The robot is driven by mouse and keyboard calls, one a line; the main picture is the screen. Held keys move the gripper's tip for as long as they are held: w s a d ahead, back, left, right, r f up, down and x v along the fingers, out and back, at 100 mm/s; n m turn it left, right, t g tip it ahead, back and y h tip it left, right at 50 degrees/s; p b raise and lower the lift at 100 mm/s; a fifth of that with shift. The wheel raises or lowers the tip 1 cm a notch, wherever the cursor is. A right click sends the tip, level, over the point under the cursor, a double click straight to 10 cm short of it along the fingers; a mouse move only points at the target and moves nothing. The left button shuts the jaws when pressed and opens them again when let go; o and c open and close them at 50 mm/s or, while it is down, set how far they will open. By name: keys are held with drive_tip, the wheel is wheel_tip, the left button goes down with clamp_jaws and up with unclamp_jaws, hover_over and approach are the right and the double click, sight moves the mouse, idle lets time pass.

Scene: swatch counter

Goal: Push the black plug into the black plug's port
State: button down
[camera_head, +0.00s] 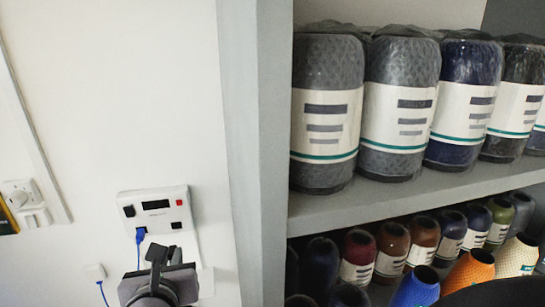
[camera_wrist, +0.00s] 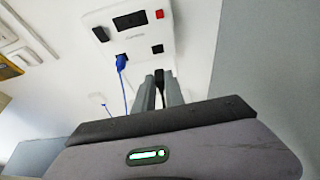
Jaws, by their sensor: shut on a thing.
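A white panel (camera_head: 183,205) is fixed to the wall; it also shows in the wrist view (camera_wrist: 135,42). A small black square opening (camera_wrist: 157,49), which looks like the black plug's port, is low on its right side; it also shows in the head view (camera_head: 177,225). My gripper (camera_head: 165,254) is below the panel, its fingers pointing up at it. In the wrist view my gripper (camera_wrist: 166,82) is shut on the black plug (camera_wrist: 159,78), a narrow dark piece mostly hidden between the fingers. The plug appears below the opening and apart from it.
A blue plug (camera_wrist: 121,60) with a blue cable sits in the panel's lower left. A red button (camera_head: 179,202), a dark display (camera_head: 155,204) and a black switch (camera_head: 129,211) are above. A grey shelf post (camera_head: 255,150) stands right, beside shelves of yarn cones.

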drive_tip(key=shift+w+a+p, duration=0.1)
drive_tip(key=shift+w+a, duration=0.15)
drive_tip(key=shift+w, duration=0.65)
drive_tip(key=shift+w+a+p, duration=0.1)
drive_tip(key=shift+w+a, duration=0.2)
drive_tip(key=shift+w, duration=0.65)
drive_tip(key=shift+w+a+p, duration=0.1)
drive_tip(key=shift+w+a, duration=0.15)
drive_tip(key=shift+w, duration=0.65)
drive_tip(key=shift+f+b, duration=0.1)
drive_tip(key=shift+b, duration=0.5)
drive_tip(key=shift+w+a, duration=0.15)
drive_tip(key=shift+w, duration=0.25)
drive_tip(key=c, duration=1.3)
unclamp_jaws()
drive_tip(key=p+v, duration=0.2)
drive_tip(key=v, duration=1.5)
drive_tip(key=shift+s+r, duration=0.15)
drive_tip(key=shift+r, duration=0.05)
